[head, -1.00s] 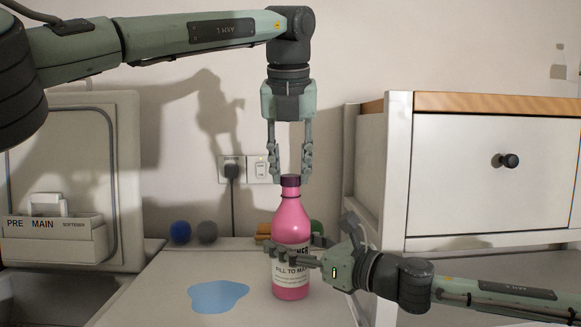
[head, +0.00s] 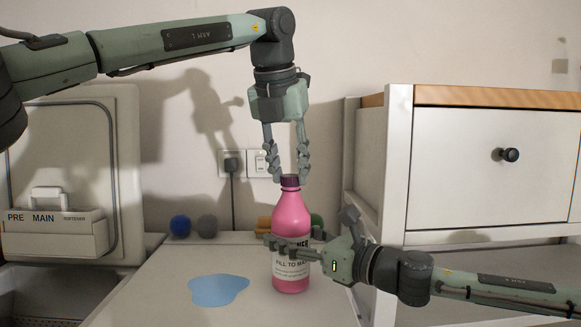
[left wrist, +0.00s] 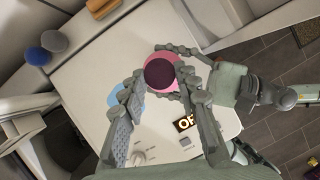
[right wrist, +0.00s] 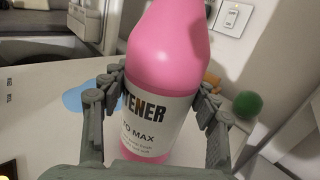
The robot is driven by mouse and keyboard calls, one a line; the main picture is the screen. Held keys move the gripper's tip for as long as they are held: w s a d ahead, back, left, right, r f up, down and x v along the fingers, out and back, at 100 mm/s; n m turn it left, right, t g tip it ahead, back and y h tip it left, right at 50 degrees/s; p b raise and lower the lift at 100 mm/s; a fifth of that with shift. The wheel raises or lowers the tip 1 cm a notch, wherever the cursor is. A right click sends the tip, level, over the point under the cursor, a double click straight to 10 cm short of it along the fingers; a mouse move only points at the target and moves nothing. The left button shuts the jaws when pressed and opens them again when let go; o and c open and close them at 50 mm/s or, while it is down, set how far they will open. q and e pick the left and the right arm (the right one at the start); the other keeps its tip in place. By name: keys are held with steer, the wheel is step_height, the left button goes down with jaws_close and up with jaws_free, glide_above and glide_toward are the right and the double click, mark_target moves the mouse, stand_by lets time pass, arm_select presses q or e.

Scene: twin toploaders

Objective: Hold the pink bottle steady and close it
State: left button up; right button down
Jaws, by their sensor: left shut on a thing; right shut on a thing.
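The pink bottle (head: 291,215) stands upright on the white machine top (head: 150,300), with a dark purple cap (head: 290,182) on its neck. My right gripper (head: 285,245) is shut around the bottle's body from the right; the right wrist view shows its fingers (right wrist: 163,100) on both sides of the labelled pink bottle (right wrist: 165,60). My left gripper (head: 288,178) points down from above, its fingertips on either side of the cap. The left wrist view shows the dark cap (left wrist: 161,74) from above between the left fingers (left wrist: 158,85). The cap's threads are hidden.
A blue puddle (head: 217,290) lies left of the bottle. Blue (head: 181,225) and grey (head: 207,225) balls sit at the back, and a green ball (head: 316,221) is behind the bottle. A white drawer cabinet (head: 460,190) stands at right. An open detergent drawer (head: 50,238) is at left.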

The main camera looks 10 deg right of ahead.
arm_select(q)
steer(key=m, duration=0.2)
steer(key=m+g+h, duration=0.1)
steer(key=m, duration=0.1)
steer(key=shift+w+a, duration=0.15)
steer(key=shift+w, duration=0.05)
steer(key=m, duration=0.2)
steer(key=m+g+h, duration=0.1)
steer(key=shift+w+m+g, duration=0.15)
steer(key=shift+m+g, duration=0.15)
steer(key=shift+m, duration=0.1)
steer(key=shift+a+m+g, duration=0.1)
steer(key=shift+m+g, duration=0.2)
steer(key=shift+m, duration=0.7)
steer(key=o, duration=0.7)
steer(key=shift+o, duration=0.3)
steer(key=o, duration=0.5)
steer(key=shift+r, duration=0.1)
